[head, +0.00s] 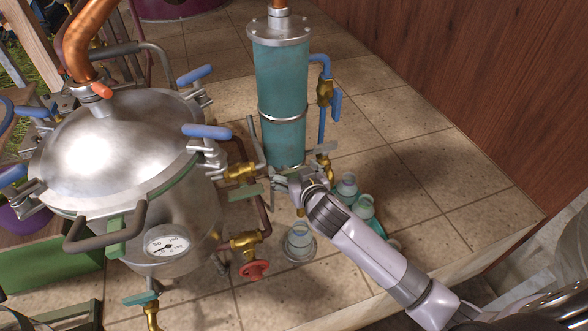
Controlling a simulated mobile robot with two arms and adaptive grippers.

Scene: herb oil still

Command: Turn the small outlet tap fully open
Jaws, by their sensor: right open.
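My right gripper (283,182) reaches in from the lower right to the foot of the teal condenser column (279,100). Its jaws are open. They are close to the base of the column, where the small outlet tap appears to be, mostly hidden by my gripper. A small brass spout (301,211) shows just below the gripper, above a clear glass jar (298,238). I cannot tell whether the fingers touch the tap or how its handle stands. My left gripper is not in view.
The steel still pot (120,150) with blue clamp handles (207,131) stands at the left. Brass valves, one with a red handwheel (254,270), sit between pot and column. Several small jars (347,186) stand right of the gripper. Tiled floor to the right is clear.

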